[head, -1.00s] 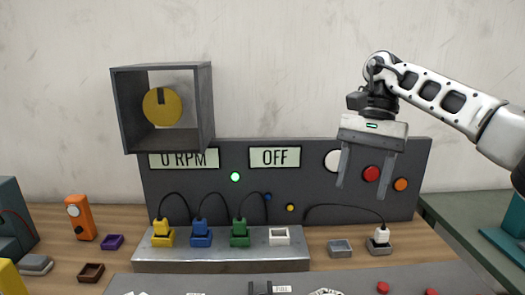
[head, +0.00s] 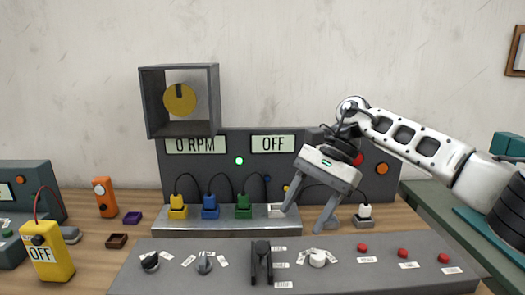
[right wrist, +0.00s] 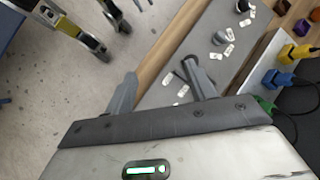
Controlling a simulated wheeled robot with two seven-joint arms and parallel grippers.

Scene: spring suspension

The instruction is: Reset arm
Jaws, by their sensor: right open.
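My right gripper (head: 306,214) is open and empty in the head view, in front of the panel and above the bench. Its fingers point down and hide part of the white socket and a grey socket. In the right wrist view its two spread fingers (right wrist: 163,92) hang over the front edge of the grey control console (right wrist: 190,65). The panel (head: 210,165) reads 0 RPM and OFF, with a green lamp (head: 239,160) lit. The console (head: 215,283) carries knobs, a black lever (head: 262,262) and red buttons.
Yellow (head: 177,207), blue (head: 210,207) and green (head: 243,207) plugs with cables sit on a grey block. A yellow meter (head: 47,250) reads OFF at left.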

